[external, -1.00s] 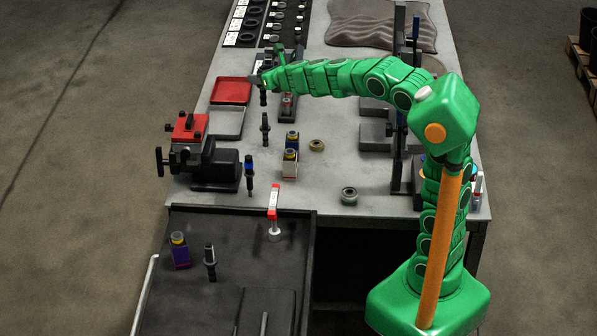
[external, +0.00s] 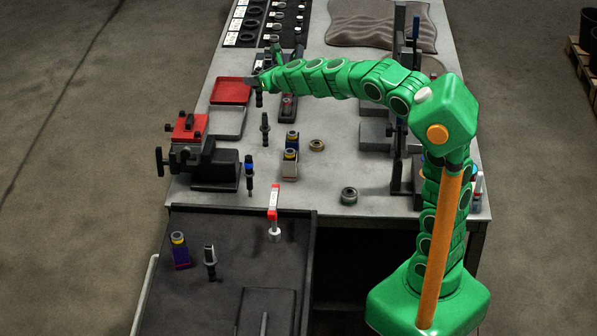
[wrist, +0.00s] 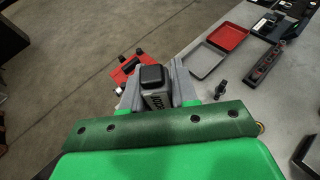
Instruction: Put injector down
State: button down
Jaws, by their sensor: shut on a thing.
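My gripper (external: 256,82) is at the far left end of my green arm, near the right edge of the red tray (external: 231,91). It is shut on a dark injector (external: 259,99), which hangs upright below it. In the wrist view the injector's black top and grey lettered body (wrist: 154,82) sit between the grey fingers (wrist: 155,93). Its lower end is hidden there, and I cannot tell whether it touches anything. A similar dark injector (external: 265,128) stands upright on the bench, nearer the camera; it also shows in the wrist view (wrist: 220,89).
A grey tray (external: 226,122) lies in front of the red one. A red-topped vise (external: 190,130) stands at the left edge. A dark rack (external: 288,106) is right of my gripper. Small bottles (external: 290,163) and rings (external: 349,195) stand on the bench, with bare surface between them.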

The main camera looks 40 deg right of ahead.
jog(key=shift+f, duration=0.1)
jog(key=s+a+f+n+g+y, duration=0.1)
jog(key=s+a+n+g+y, duration=0.1)
jog(key=s+a+n+y, duration=0.45)
jog(key=s+a+n+g+y, duration=0.2)
jog(key=s+a+g+y, duration=0.1)
jog(key=a, duration=0.7)
jog(key=s+a+f+n+g+y, duration=0.1)
jog(key=s+a+f+n+g, duration=0.1)
jog(key=s+a+n+g, duration=0.35)
jog(key=s+a+f+n+g+y, duration=0.2)
jog(key=s+n+g, duration=0.1)
jog(key=s, duration=0.6)
jog(key=shift+s+f+h, duration=0.1)
jog(key=shift+f+h, duration=0.25)
jog(key=shift+f, duration=1.6)
jog(key=shift+a, duration=0.1)
jog(key=shift+w+a+f, duration=1.4)
jog(key=shift+w+f, duration=0.45)
jog(key=shift+f, duration=0.3)
jog(key=shift+w+a+f, duration=1.4)
jog(key=shift+w+f, duration=0.5)
jog(key=shift+f, duration=0.3)
jog(key=shift+w+a+f, duration=1.4)
jog(key=shift+w+f, duration=0.45)
jog(key=shift+f, duration=0.3)
